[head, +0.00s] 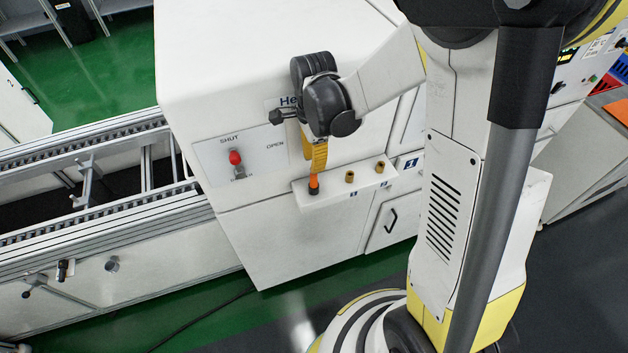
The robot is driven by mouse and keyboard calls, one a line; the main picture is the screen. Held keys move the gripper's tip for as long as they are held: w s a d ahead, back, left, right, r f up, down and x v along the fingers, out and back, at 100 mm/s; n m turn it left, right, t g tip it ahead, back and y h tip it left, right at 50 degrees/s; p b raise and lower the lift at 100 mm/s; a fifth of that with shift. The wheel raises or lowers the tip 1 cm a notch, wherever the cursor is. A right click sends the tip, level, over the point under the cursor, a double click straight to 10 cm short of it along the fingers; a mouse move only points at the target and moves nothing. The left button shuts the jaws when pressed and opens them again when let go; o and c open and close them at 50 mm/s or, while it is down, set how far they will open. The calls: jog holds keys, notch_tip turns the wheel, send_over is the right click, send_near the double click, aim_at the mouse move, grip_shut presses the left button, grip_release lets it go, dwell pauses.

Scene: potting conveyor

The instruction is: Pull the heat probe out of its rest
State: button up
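The heat probe (314,184) is a small orange grip with a dark lower end. It stands upright at the left end of its rest, a white ledge (373,179) on the front of the white cabinet. My gripper (316,171) points down from above, its yellow finger part right over the probe's top. They overlap in the view; I cannot tell whether the fingers touch or grip it. The fingers are seen edge-on, so their opening is hidden. Two brass-coloured sockets (350,177) sit to the right on the ledge.
A red-knobbed lever (235,158) on a panel marked SHUT and OPEN is left of my gripper. The white cabinet (240,60) stands close behind my wrist. A conveyor (100,222) runs off to the left. Green floor lies below.

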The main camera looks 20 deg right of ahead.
notch_tip(320, 180, up, 12)
jog(key=f, duration=0.1)
jog(key=s+f+n+t+b, duration=0.7)
jog(key=s+f+n+b, duration=0.5)
jog(key=n+b, duration=0.6)
jog(key=shift+s+f+b, duration=0.35)
jog(key=shift+s+f, duration=0.05)
jog(key=shift+f, duration=0.3)
